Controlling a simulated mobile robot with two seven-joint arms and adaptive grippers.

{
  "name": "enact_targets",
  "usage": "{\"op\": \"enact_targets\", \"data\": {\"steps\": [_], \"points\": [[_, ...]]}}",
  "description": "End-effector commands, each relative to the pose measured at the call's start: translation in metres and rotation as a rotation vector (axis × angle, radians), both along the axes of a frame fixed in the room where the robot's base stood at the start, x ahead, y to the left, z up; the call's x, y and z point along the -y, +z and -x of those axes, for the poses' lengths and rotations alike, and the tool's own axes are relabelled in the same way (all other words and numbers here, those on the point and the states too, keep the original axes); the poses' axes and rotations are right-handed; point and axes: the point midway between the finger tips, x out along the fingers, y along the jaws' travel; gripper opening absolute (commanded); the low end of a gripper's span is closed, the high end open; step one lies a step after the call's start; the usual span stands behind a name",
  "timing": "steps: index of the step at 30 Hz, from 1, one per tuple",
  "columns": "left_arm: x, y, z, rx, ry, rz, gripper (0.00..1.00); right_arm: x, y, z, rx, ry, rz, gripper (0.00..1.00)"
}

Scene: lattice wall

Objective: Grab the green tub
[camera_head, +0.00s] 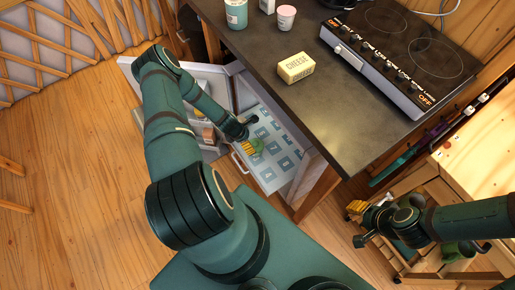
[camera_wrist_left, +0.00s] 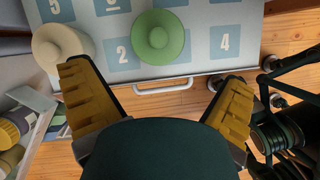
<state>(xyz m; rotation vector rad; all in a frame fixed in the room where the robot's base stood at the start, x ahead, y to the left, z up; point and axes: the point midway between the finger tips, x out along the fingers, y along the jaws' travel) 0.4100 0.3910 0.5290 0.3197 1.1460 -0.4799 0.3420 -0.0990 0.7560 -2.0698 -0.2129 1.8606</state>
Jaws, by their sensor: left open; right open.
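The green tub (camera_wrist_left: 158,37) is a round, lidded tub standing on the numbered surface of a pulled-out drawer (camera_wrist_left: 205,14). In the head view the green tub (camera_head: 258,146) shows only partly beside my left gripper (camera_head: 246,147). In the left wrist view my left gripper (camera_wrist_left: 158,78) is open, its yellow fingers apart with nothing between them, and the tub lies just beyond the fingertips. A cream round tub (camera_wrist_left: 60,45) stands left of it, close to the left finger. My right gripper (camera_head: 355,224) is open and empty at the lower right.
The drawer's white handle (camera_wrist_left: 162,87) runs along its front edge. An open door with shelved jars (camera_wrist_left: 10,128) stands at the left. The dark counter (camera_head: 330,110) above holds a cheese block (camera_head: 296,68), cups and a cooktop (camera_head: 395,45). A wooden cart (camera_head: 470,155) is near my right arm.

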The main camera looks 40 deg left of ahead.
Motion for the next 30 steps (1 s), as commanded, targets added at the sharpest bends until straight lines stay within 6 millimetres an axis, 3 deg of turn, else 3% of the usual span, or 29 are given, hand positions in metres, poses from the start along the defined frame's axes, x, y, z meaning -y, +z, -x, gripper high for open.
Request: {"op": "enact_targets", "data": {"steps": [1,6,14,24,30], "points": [[0.003,-0.013,-0.004,0.000,-0.002,0.000,1.00,0.000,-0.005,-0.001,0.002,-0.001,0.000,0.41],[0.008,-0.038,-0.013,0.000,-0.002,-0.001,1.00,0.000,-0.012,-0.003,0.006,-0.001,0.001,0.41],[0.011,-0.053,-0.020,0.001,-0.002,-0.002,1.00,0.000,-0.016,-0.004,0.009,-0.002,0.001,0.41],[0.018,-0.094,-0.035,0.000,-0.002,-0.001,1.00,0.001,-0.031,-0.007,0.015,-0.004,0.003,0.41],[0.018,-0.096,-0.036,0.001,-0.002,-0.002,1.00,0.001,-0.031,-0.007,0.016,-0.004,0.003,0.41]]}}
